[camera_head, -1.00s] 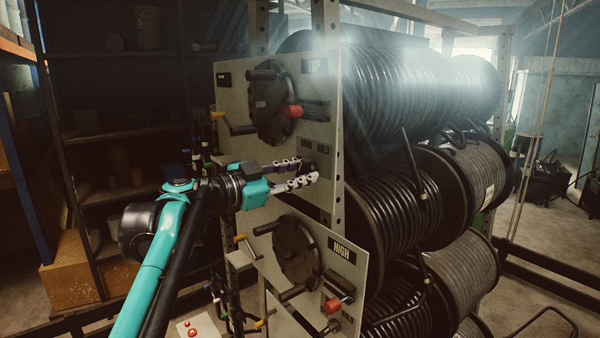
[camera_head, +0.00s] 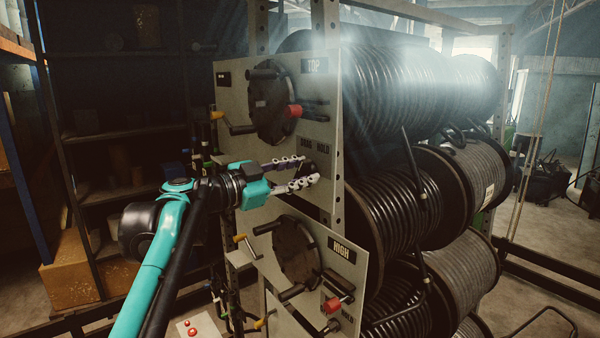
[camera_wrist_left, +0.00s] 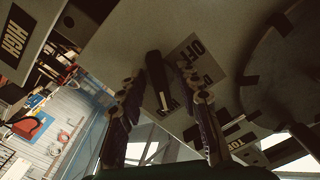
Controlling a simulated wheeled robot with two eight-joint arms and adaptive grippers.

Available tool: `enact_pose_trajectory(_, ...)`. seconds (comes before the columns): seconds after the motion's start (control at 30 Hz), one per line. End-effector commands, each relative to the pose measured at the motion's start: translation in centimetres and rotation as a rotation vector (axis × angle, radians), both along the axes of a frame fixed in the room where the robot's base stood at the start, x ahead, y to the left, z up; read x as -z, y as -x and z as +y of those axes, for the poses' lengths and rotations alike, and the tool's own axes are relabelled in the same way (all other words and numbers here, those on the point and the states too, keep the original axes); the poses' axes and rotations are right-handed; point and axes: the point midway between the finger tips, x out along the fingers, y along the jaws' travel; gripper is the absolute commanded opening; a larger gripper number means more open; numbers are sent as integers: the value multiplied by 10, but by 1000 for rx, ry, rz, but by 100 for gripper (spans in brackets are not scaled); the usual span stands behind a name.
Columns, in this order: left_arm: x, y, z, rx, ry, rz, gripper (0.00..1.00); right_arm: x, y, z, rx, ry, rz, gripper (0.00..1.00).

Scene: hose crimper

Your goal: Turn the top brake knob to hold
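The top brake knob (camera_wrist_left: 156,70) is a black bar knob on the pale top panel (camera_head: 232,92). In the wrist view it stands between the two fingers of my left gripper (camera_wrist_left: 161,84), with visible gaps on both sides. A label plate (camera_wrist_left: 200,58) reading OFF, partly hidden, lies behind it. In the head view my left gripper (camera_head: 309,170) is open at the panel, just below the DRAG and HOLD labels (camera_head: 314,145). The knob is mostly hidden there by the fingers. My right gripper is out of view.
Above is a dark round disc (camera_head: 270,105) with crank handles and a red-ended lever (camera_head: 294,111). Below is the HIGH panel (camera_head: 343,250) with a similar disc and red lever. Large hose reels (camera_head: 400,210) fill the rack behind. Dark shelves (camera_head: 120,130) stand at left.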

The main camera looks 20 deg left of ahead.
Motion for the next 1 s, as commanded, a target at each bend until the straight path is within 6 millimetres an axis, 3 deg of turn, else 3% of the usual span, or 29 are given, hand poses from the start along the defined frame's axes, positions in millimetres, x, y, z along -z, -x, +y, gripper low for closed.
enact_pose_trajectory(0.17, 0, 8, 8, -3, 0, 1, 34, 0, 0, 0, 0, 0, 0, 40)
enact_pose_trajectory(0.5, 0, 64, 52, -6, 0, 0, 34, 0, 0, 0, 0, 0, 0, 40)
enact_pose_trajectory(0.7, 0, 88, 69, -3, 0, 1, 34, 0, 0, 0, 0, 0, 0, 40)
enact_pose_trajectory(1.0, 0, 95, 74, 0, 0, 0, 34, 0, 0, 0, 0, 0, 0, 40)
